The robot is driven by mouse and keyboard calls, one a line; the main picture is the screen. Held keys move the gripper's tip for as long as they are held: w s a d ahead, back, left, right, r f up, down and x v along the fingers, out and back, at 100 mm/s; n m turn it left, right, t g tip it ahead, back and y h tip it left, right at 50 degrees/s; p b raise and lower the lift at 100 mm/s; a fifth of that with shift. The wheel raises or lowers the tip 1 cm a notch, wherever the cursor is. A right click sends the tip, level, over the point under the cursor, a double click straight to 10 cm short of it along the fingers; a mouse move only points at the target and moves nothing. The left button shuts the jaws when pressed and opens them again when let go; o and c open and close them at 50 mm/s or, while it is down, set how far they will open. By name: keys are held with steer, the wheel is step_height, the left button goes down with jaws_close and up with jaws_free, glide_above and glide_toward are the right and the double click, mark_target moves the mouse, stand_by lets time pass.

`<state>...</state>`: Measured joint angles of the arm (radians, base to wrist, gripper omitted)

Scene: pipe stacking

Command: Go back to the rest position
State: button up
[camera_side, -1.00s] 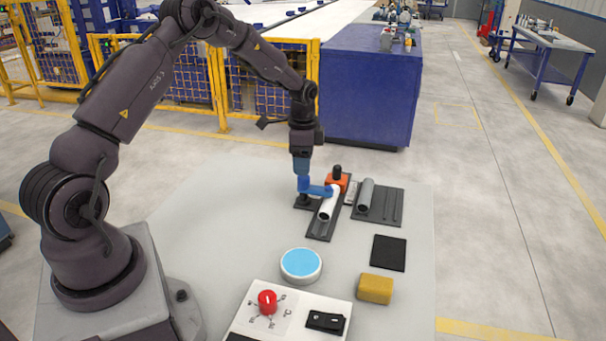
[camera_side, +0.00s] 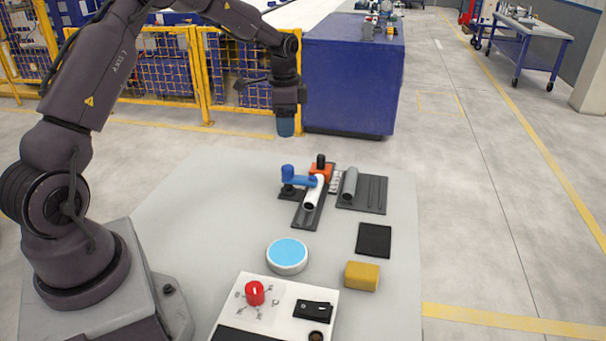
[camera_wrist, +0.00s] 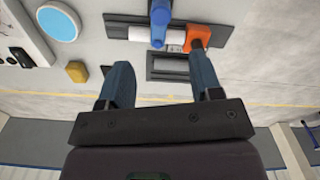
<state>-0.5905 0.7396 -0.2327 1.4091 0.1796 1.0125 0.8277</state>
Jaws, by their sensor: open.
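My gripper (camera_side: 286,127) hangs in the air above and behind the pipe fixtures, pointing down. It is empty. In the wrist view its two blue fingers (camera_wrist: 163,85) stand wide apart. Below it, a blue crank-shaped lever (camera_side: 300,180) sits on a dark base, its arm reaching over to the white pipe (camera_side: 313,194). The white pipe lies on a dark plate beside an orange block (camera_side: 320,171) with a black knob. The lever also shows in the wrist view (camera_wrist: 160,18), apart from the fingers.
A grey pipe (camera_side: 350,184) lies on a dark grooved plate at the right. Nearer are a black square pad (camera_side: 374,240), a yellow block (camera_side: 362,276), a round blue-topped disc (camera_side: 287,255) and a white panel with a red knob (camera_side: 255,292). The table's left part is clear.

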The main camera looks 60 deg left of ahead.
steer(key=s+d+r+n+t, duration=0.2)
steer(key=s+d+r+n, duration=0.1)
steer(key=s+d+r, duration=0.5)
steer(key=s+d+r+n+t, duration=0.2)
steer(key=s+d+r, duration=0.6)
steer(key=s+d, duration=0.4)
steer(key=s+t, duration=0.1)
steer(key=s, duration=0.3)
steer(key=shift+s+d+r+n+t, duration=0.2)
steer(key=shift+s+d+n+t, duration=0.1)
steer(key=shift+d+n, duration=0.1)
